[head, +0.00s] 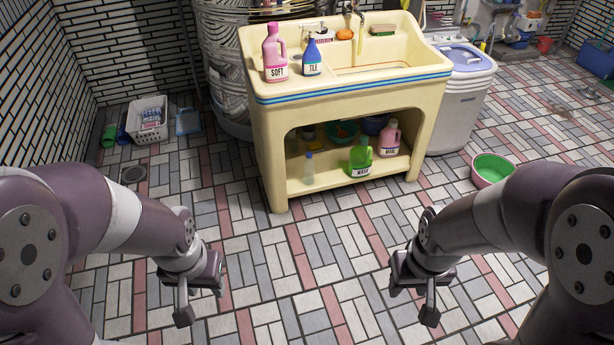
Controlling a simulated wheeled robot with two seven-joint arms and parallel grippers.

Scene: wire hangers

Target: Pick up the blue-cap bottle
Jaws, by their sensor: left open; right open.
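A blue bottle with a blue top and a label reading "TLE" (312,57) stands upright on the left ledge of the cream sink (350,93). A small clear bottle with a blue cap (309,169) stands upright on the sink's lower shelf, at its left front. My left gripper (203,298) is open and empty above the tiled floor, to the left of and in front of the sink. My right gripper (411,300) is open and empty above the floor, to the right and in front. Both are well apart from the bottles.
A pink "SOFT" bottle (275,56) stands just left of the blue bottle. A green bottle (360,157) and a pink bottle (389,138) share the lower shelf. The floor before the sink is clear.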

